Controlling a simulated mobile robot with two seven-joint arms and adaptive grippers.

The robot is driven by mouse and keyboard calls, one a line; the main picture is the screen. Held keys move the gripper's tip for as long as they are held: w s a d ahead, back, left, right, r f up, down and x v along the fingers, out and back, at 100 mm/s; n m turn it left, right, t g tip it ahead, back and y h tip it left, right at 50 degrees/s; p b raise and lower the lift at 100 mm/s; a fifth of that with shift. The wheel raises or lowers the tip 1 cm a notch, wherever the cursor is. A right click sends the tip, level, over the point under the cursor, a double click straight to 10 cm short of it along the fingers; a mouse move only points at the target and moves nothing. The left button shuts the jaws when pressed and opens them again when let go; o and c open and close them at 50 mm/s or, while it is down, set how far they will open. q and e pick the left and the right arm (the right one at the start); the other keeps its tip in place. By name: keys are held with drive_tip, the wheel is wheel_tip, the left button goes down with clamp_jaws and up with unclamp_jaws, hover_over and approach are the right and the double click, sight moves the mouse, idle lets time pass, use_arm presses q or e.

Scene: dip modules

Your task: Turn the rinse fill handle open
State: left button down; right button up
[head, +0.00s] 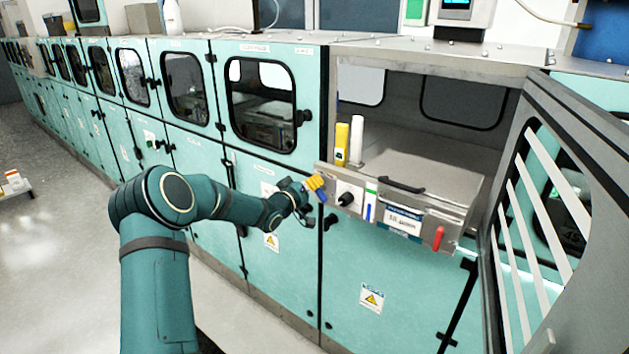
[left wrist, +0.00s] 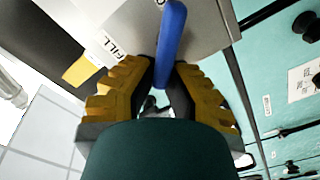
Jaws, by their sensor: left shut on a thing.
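The rinse fill handle is a blue lever; in the left wrist view the handle (left wrist: 170,42) stands lengthwise between the yellow ridged fingers of my left gripper (left wrist: 162,88). A label reading "FILL" is beside it on the metal panel. In the head view my left gripper (head: 316,187) is at the left end of the module's front panel (head: 348,181), shut on the handle. Only a bit of blue (head: 322,197) shows below the fingers there. My right gripper is not in view.
A second blue handle (head: 367,212) and a red handle (head: 438,238) are further right on the module front. A black knob (head: 346,199) is close to my gripper. An open barred door (head: 560,190) stands at the right. A lidded metal tank (head: 415,168) is behind the panel.

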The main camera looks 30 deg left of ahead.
use_arm(q)
drive_tip(key=n, duration=0.1)
drive_tip(key=n+p, duration=0.1)
drive_tip(key=n, duration=0.2)
drive_tip(key=shift+a+f+n, duration=0.3)
drive_tip(key=shift+a+f, duration=0.05)
drive_tip(key=shift+f, duration=0.05)
drive_tip(key=shift+f+n+p, duration=0.25)
drive_tip(key=shift+f+n, duration=0.05)
drive_tip(key=shift+n, duration=0.7)
drive_tip(key=shift+f+n+p, duration=0.25)
drive_tip(key=shift+n, duration=0.75)
drive_tip(key=c, duration=1)
unclamp_jaws()
drive_tip(key=shift+w+f, duration=0.1)
drive_tip(key=s, duration=0.8)
drive_tip(key=s+a, duration=0.1)
drive_tip(key=s, duration=0.3)
